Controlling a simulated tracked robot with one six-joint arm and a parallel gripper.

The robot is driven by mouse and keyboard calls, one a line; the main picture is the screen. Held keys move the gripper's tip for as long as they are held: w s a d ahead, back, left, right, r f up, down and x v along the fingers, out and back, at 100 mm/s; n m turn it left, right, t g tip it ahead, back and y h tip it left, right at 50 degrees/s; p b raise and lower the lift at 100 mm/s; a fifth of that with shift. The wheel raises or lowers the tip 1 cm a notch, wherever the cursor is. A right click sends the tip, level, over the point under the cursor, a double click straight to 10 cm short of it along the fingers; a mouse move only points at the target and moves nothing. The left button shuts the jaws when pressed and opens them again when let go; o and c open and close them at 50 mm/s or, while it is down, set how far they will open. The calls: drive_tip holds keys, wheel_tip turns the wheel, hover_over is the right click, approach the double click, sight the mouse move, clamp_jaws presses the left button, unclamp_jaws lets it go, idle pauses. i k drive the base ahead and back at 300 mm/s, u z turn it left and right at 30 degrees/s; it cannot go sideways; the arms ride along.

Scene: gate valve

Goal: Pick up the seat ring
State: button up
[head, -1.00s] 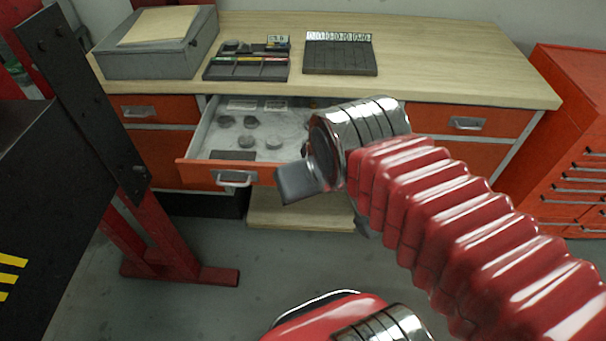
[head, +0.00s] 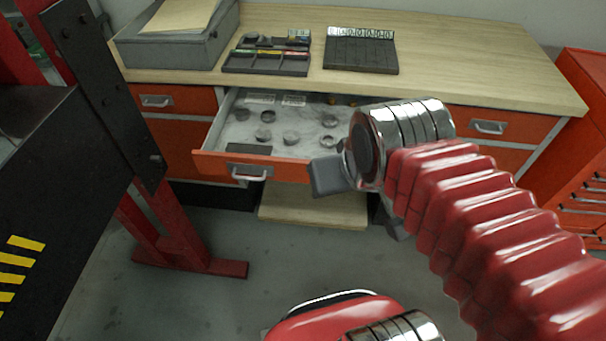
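An open drawer (head: 203,136) in the workbench holds several small grey round parts. Among them are a dark part (head: 242,115) at the left, a ring-like part (head: 329,120) at the right and another grey part (head: 291,138) near the front. They are too small to tell which is the seat ring. My gripper (head: 330,176) shows only in part as a grey piece at the arm's end, in front of the drawer's right front corner in the picture. My wrist hides the rest of it, so its opening is not visible.
The wooden bench top (head: 450,60) carries a grey box (head: 175,50), a parts tray (head: 265,62) and a dark slotted block (head: 360,55). A red and black stand (head: 100,90) rises at the left. An orange tool cabinet (head: 590,130) stands at the right.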

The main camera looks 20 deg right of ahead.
sight(327, 117)
drive_tip(key=k, duration=1.35)
drive_tip(key=z, duration=0.3)
drive_tip(key=i, duration=2)
drive_tip(key=u, duration=0.1)
